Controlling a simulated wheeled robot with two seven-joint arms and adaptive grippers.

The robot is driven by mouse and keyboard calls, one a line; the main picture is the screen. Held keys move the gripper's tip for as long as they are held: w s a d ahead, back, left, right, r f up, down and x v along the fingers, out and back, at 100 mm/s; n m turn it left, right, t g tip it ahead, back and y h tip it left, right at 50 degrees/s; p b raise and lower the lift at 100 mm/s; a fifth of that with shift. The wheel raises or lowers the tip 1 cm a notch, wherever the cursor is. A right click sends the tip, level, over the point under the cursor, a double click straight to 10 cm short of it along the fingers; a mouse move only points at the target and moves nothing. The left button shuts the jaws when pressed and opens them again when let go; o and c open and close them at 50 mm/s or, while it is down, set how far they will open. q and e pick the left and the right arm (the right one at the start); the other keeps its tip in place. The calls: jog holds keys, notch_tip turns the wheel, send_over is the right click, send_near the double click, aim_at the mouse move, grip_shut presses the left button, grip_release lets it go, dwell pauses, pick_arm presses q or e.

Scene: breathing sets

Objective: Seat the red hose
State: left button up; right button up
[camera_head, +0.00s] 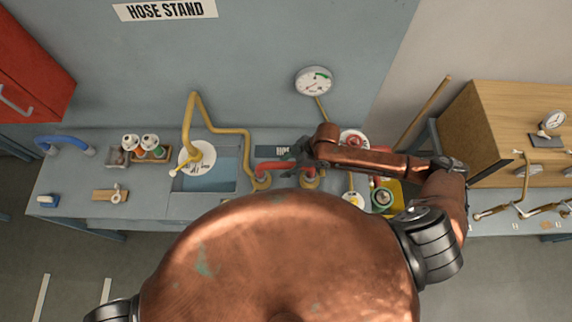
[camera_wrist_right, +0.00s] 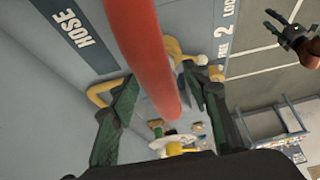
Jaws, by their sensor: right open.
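The red hose (camera_head: 271,168) lies near the two brass fittings at the front edge of the stand, the left fitting (camera_head: 260,183) and the right fitting (camera_head: 309,182). My right gripper (camera_head: 297,160) is over the hose's right part and hides some of it. In the right wrist view the red hose (camera_wrist_right: 145,50) runs down between the open fingers of my right gripper (camera_wrist_right: 160,105), with gaps beside it. I cannot tell whether the hose ends sit in the fittings.
A yellow pipe (camera_head: 192,120) rises over a blue tray (camera_head: 210,178) to the left. A blue hose (camera_head: 64,142) stands at the far left. A gauge (camera_head: 314,82) is on the wall behind. A yellow tray (camera_head: 397,197) and a wooden cabinet (camera_head: 500,110) are to the right.

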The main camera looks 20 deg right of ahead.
jog(key=v, duration=1.2)
jog(key=shift+s, duration=0.1)
